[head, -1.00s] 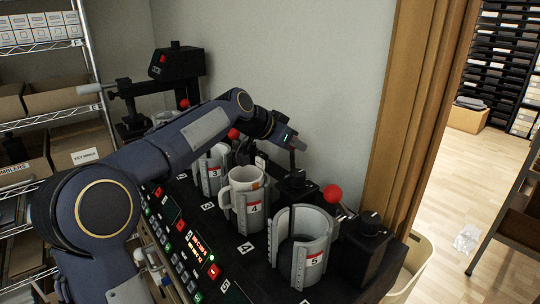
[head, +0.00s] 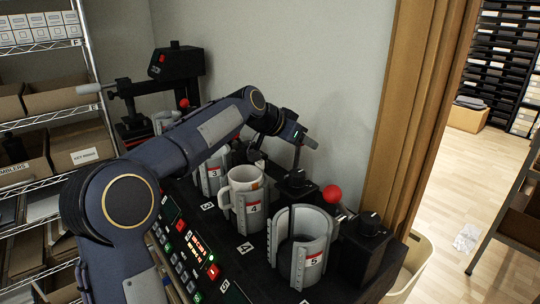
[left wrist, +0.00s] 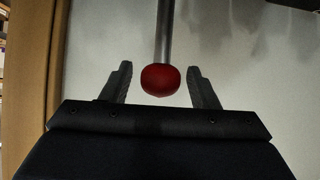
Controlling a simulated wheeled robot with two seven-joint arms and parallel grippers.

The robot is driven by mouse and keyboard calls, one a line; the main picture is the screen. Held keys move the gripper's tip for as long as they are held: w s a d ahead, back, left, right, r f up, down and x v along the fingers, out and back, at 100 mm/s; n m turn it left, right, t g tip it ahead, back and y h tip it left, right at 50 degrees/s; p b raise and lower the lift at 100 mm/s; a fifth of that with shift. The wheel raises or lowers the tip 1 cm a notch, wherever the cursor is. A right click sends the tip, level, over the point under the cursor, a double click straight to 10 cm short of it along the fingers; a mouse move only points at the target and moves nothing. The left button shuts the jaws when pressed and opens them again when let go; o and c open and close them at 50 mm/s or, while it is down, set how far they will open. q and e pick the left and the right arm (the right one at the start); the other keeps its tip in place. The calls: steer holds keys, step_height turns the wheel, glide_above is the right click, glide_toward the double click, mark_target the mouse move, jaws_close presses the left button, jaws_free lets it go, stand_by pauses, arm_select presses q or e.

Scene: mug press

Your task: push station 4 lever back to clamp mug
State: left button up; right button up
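A white mug (head: 243,178) stands in the grey station 4 clamp (head: 254,218), which carries a red and white "4" label. The station 4 lever shaft (head: 297,158) rises behind it, below my left gripper (head: 308,141). In the left wrist view a red ball knob (left wrist: 160,80) on a metal shaft (left wrist: 165,30) sits between the fingertips of my left gripper (left wrist: 160,82). The fingers are open, with a gap on each side of the knob. In the head view the gripper hides this knob. My right gripper is not in view.
The empty station 5 clamp (head: 302,240) and its red lever knob (head: 333,193) stand at the front right, beside a black box with a dial (head: 371,225). The station 3 clamp (head: 211,178) is partly behind my arm. A wall and wooden door frame (head: 400,120) lie behind.

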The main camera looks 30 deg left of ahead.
arm_select(q)
steer(key=shift+s+a+r, duration=0.1)
steer(key=shift+s+r, duration=0.15)
steer(key=shift+r, duration=0.8)
steer(key=shift+s+a+r, duration=0.15)
steer(key=shift+s+r, duration=0.15)
steer(key=shift+r, duration=0.75)
steer(key=shift+s+a+r, duration=0.1)
steer(key=shift+s+r, duration=0.15)
steer(key=shift+r, duration=0.8)
steer(key=v, duration=0.6)
